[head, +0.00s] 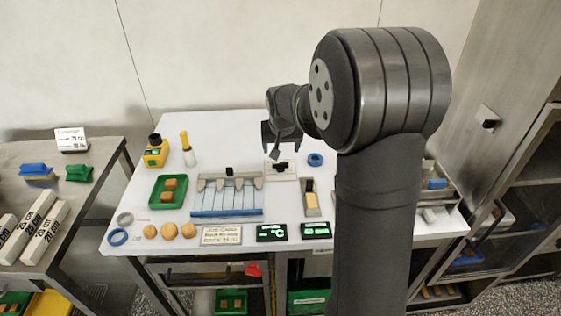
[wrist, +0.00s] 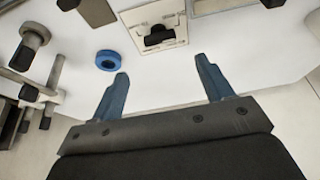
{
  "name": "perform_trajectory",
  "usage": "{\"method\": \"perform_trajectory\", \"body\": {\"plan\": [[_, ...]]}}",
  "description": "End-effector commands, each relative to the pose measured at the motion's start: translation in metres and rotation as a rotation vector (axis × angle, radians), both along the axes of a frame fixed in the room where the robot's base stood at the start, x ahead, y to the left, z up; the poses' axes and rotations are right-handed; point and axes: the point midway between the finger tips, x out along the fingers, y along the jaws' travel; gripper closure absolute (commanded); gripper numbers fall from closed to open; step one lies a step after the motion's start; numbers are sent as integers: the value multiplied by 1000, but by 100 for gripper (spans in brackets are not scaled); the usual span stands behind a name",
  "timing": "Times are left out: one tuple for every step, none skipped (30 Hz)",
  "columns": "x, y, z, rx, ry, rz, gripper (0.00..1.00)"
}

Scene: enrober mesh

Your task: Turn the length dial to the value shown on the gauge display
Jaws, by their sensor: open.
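A white plate with a black dial knob (head: 281,163) sits near the back middle of the white table. In the wrist view the dial knob (wrist: 159,36) is just beyond the fingertips, between them. My gripper (wrist: 162,68) is open and empty with its blue fingers spread. Two small black displays with green characters stand at the front edge, a left one (head: 271,233) showing "°C" and a right one (head: 315,230). Their values are too small to read.
A blue ring (head: 315,159) lies right of the plate. A slotted blue and white frame (head: 226,211), a green tray (head: 153,196), several round brown pieces and a text card (head: 221,236) are to the left. My arm hides part of the right side.

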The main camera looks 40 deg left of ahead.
Motion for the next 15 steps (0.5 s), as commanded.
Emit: {"method": "perform_trajectory", "body": {"plan": [[3, 2, -12, -4, 3, 0, 27], [5, 4, -18, -3, 2, 0, 27], [7, 6, -25, -3, 2, 0, 27], [8, 8, -31, -4, 3, 0, 27], [10, 10, -36, -4, 3, 0, 27], [12, 12, -43, -3, 2, 0, 27], [14, 13, -49, -4, 3, 0, 27], [15, 15, -53, -3, 2, 0, 27], [17, 17, -59, -2, 2, 0, 27], [18, 18, -64, -3, 3, 0, 27], [19, 19, -68, -2, 2, 0, 27], [21, 21, -72, -1, 1, 0, 27], [22, 22, -76, -1, 1, 0, 27], [23, 23, -79, -1, 1, 0, 27], [24, 24, -82, -1, 1, 0, 27]]}}
